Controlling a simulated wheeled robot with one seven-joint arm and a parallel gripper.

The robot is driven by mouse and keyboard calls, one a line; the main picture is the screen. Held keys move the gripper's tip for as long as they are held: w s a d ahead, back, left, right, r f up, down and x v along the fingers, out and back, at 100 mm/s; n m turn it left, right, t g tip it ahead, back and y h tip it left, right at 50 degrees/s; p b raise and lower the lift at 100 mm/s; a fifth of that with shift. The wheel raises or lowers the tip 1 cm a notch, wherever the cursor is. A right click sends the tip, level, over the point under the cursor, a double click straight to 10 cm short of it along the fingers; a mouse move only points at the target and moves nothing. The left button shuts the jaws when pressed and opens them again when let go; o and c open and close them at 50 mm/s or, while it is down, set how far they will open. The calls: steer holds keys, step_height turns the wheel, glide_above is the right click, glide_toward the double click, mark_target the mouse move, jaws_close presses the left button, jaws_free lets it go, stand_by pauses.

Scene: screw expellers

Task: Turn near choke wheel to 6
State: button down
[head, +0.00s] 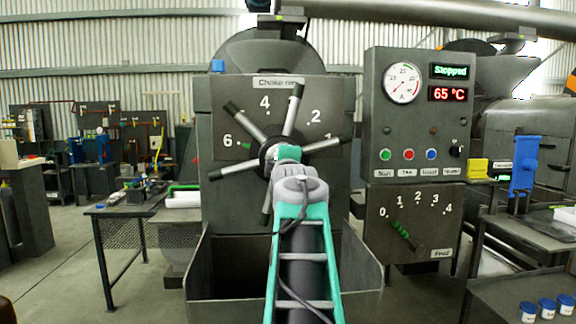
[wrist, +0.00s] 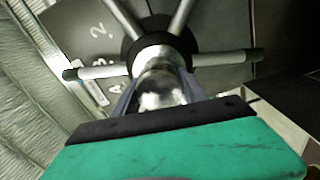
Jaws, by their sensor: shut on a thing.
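The near choke wheel (head: 268,152) is a dark hub with several metal spokes tipped with dark grips. It stands on the grey front plate (head: 320,90) labelled "Choke", with numbers including 6, 4 and 2 around it. A small green mark (head: 245,146) shows just right of the 6. My gripper (head: 285,152) is at the wheel's centre, in front of the hub. In the wrist view my gripper (wrist: 160,90) has its fingers on either side of the silver hub end (wrist: 158,88), shut on it. My arm hides the lower part of the wheel.
A control panel (head: 375,110) at right shows "Stopped" and 65 °C. Below it is a feed dial (head: 405,235) with its green pointer towards 0. A grey trough (head: 215,285) lies under the wheel. Work tables stand left (head: 130,210) and right (head: 540,235). Open floor shows at left.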

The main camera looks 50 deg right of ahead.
steer(key=c, duration=0.6)
jaws_free()
steer(key=b+v, duration=0.1)
steer(key=v, duration=0.6)
steer(key=shift+s+a, duration=0.25)
steer(key=shift+s, duration=0.05)
